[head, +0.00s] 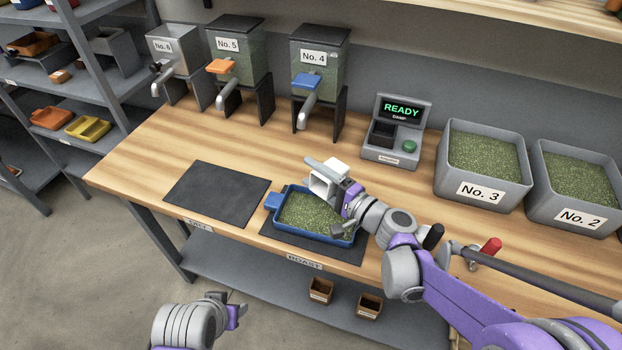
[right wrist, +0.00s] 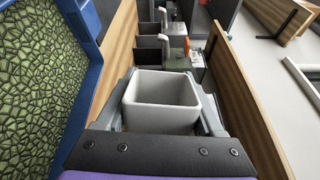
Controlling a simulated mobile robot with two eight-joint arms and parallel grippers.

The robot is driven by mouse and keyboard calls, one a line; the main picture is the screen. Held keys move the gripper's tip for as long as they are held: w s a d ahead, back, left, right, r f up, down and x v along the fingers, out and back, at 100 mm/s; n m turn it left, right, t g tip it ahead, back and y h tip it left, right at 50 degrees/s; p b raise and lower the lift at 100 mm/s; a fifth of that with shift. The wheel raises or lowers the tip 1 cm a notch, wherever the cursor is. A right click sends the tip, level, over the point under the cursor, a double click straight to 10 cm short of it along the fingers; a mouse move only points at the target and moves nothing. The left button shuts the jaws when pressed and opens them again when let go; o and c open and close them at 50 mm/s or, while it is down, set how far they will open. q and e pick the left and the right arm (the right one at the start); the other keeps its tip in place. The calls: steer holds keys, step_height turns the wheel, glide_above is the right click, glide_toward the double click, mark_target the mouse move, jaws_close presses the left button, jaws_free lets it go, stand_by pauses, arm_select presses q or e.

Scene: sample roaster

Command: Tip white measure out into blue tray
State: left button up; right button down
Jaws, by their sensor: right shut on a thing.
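The white measure (head: 322,185) is held in my right gripper (head: 326,174) above the far left part of the blue tray (head: 272,201). It is tipped on its side, its mouth turned toward the lower left in the head view. In the right wrist view the measure (right wrist: 162,100) sits between the two fingers, and the inside that shows looks bare. The blue tray holds a layer of green beans (head: 308,214), also seen at the left of the right wrist view (right wrist: 45,75). My left gripper (head: 238,309) is low in front of the bench; its finger gap is unclear.
The tray stands on the dark ROAST mat (head: 268,229). An empty dark mat (head: 216,190) lies to its left. Bins No. 3 (head: 484,160) and No. 2 (head: 580,180) hold green beans. A READY device (head: 398,130) and several dispensers, including No. 4 (head: 318,70), stand behind.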

steer(key=m, duration=0.5)
steer(key=r+m+b, duration=0.1)
steer(key=m, duration=1.1)
steer(key=shift+w+d+r+b, duration=0.25)
steer(key=shift+w+d+b, duration=0.05)
steer(key=shift+w+d, duration=0.1)
steer(key=shift+a, duration=0.1)
